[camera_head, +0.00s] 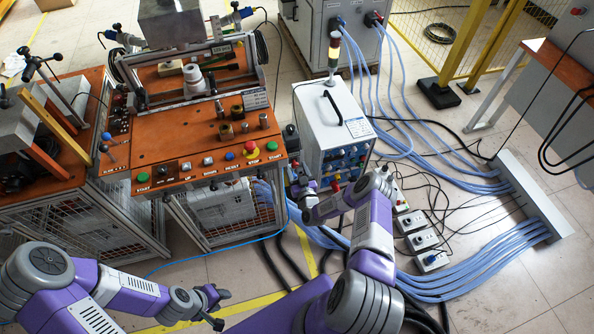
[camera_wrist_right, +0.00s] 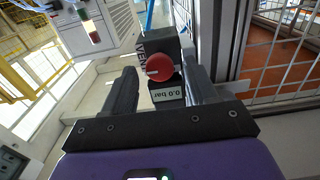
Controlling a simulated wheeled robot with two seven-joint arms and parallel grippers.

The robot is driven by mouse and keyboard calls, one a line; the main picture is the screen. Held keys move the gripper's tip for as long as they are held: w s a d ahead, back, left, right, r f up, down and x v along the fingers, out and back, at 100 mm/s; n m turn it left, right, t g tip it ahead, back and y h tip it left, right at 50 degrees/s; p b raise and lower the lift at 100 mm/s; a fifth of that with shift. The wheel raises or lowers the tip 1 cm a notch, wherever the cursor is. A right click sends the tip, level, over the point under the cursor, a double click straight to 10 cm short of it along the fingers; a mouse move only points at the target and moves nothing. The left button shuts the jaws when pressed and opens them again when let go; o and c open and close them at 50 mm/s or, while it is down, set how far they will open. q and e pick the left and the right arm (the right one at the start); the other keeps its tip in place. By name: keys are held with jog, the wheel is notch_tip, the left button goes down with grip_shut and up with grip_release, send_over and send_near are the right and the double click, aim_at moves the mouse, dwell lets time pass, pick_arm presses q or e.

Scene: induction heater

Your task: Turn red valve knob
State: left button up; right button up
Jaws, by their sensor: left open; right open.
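The red valve knob (camera_wrist_right: 160,67) is round and sits on a dark valve unit (camera_wrist_right: 165,44) with a small display reading "0.0 bar", seen upside down in the right wrist view. My right gripper (camera_wrist_right: 160,75) is open, with one dark finger on each side of the knob and visible gaps between. I cannot tell how deep the fingers reach. In the head view my right gripper (camera_head: 295,172) is at the right front corner of the orange-topped bench, and the knob cannot be made out there. My left gripper (camera_head: 220,308) is open and empty, low over the floor.
A white cabinet (camera_head: 315,125) with a signal light stands close to my right gripper. Blue hoses (camera_head: 450,270) and power boxes (camera_head: 424,240) lie on the floor at the right.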

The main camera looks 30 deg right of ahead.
jog(key=c, duration=1)
jog(key=shift+n, duration=0.3)
jog(key=n, duration=0.3)
jog(key=shift+w+a+n, duration=0.1)
jog(key=shift+n, duration=0.3)
jog(key=n, duration=0.4)
jog(key=shift+n+b, duration=0.3)
jog(key=shift+b, duration=0.1)
jog(key=n+b, duration=0.1)
jog(key=n, duration=0.3)
jog(key=shift+a+f, duration=0.1)
jog(key=shift+n+b, duration=0.8)
jog(key=shift+n, duration=1.7)
